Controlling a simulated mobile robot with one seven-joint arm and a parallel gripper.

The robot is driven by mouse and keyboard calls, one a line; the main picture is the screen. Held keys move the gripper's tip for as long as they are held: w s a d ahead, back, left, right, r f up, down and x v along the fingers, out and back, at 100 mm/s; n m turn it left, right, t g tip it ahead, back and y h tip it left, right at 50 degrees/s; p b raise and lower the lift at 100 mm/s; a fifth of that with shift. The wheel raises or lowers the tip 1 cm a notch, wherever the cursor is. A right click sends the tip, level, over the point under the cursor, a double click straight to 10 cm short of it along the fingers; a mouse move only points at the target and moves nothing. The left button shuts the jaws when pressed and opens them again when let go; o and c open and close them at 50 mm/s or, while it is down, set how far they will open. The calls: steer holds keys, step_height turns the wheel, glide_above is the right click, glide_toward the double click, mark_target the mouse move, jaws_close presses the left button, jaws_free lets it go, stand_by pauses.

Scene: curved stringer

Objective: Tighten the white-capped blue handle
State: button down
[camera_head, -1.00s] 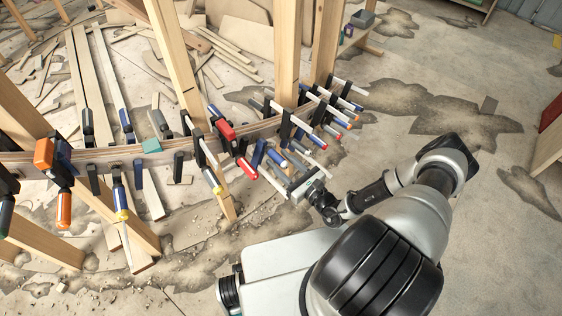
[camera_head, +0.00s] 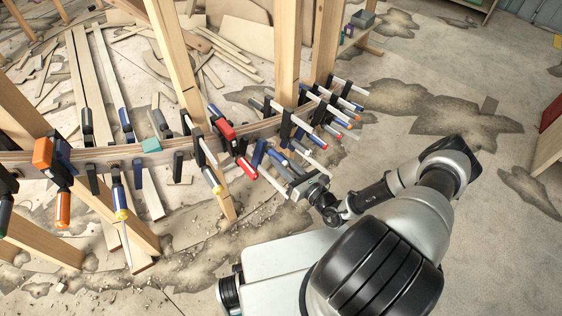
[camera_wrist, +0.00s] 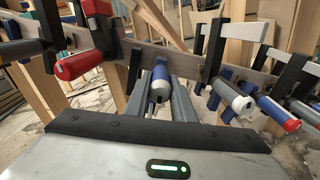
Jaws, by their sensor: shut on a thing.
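The blue handle with a pale cap (camera_wrist: 160,76) sits between the two fingers of my gripper (camera_wrist: 160,100) in the wrist view. My gripper is shut on it, with one grey finger on each side. In the head view my gripper (camera_head: 298,183) is at the front of the row of clamps, right of the middle. The handle's details are hard to tell there, among neighbouring clamps and my gripper.
A red clamp handle (camera_wrist: 80,63) hangs left of my gripper. The curved wooden stringer (camera_head: 105,155) and upright posts (camera_head: 287,50) stand behind. Floor at right is open.

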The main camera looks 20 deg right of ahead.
steer(key=m, duration=0.4)
steer(key=shift+m+b, duration=0.3)
steer(key=shift+b, duration=0.05)
steer(key=m, duration=0.3)
steer(key=shift+s+m+b, duration=0.1)
steer(key=shift+m+b, duration=0.2)
steer(key=shift+m, duration=0.1)
steer(key=m, duration=0.4)
steer(key=shift+b, duration=0.4)
steer(key=m, duration=0.4)
steer(key=shift+b, duration=0.35)
steer(key=m, duration=0.4)
steer(key=shift+m+b, duration=0.3)
steer(key=shift+b, duration=0.1)
steer(key=m, duration=0.3)
steer(key=shift+m+b, duration=0.3)
steer(key=shift+b, duration=0.05)
steer(key=m, duration=0.4)
steer(key=shift+b, duration=0.35)
steer(key=shift+r+m+b, duration=0.1)
steer(key=shift+m+b, duration=0.2)
steer(key=shift+m, duration=1.6)
